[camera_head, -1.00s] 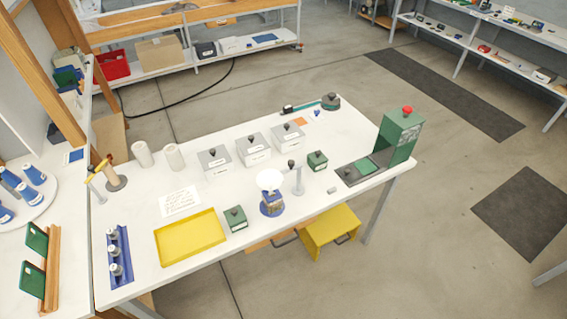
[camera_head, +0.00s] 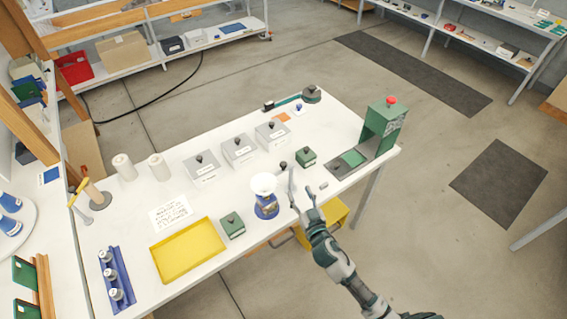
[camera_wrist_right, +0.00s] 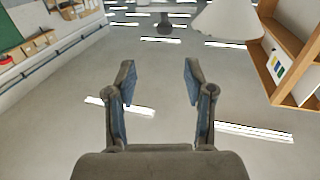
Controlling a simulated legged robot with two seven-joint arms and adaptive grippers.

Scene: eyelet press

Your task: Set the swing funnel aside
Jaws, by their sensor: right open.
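The swing funnel (camera_head: 263,183) is white and wide-mouthed. It sits over a blue container (camera_head: 267,208) near the front edge of the white table. In the right wrist view a white cone (camera_wrist_right: 228,22), which looks like the funnel, shows beyond the right finger at the upper right. My left gripper is not in view.
A green lidded box (camera_head: 232,225) and a yellow tray (camera_head: 188,251) stand left of the funnel. Another green box (camera_head: 306,157) and the green press (camera_head: 384,127) stand to the right. Grey boxes (camera_head: 238,150) line the back. A yellow bin (camera_head: 335,214) is below the table edge.

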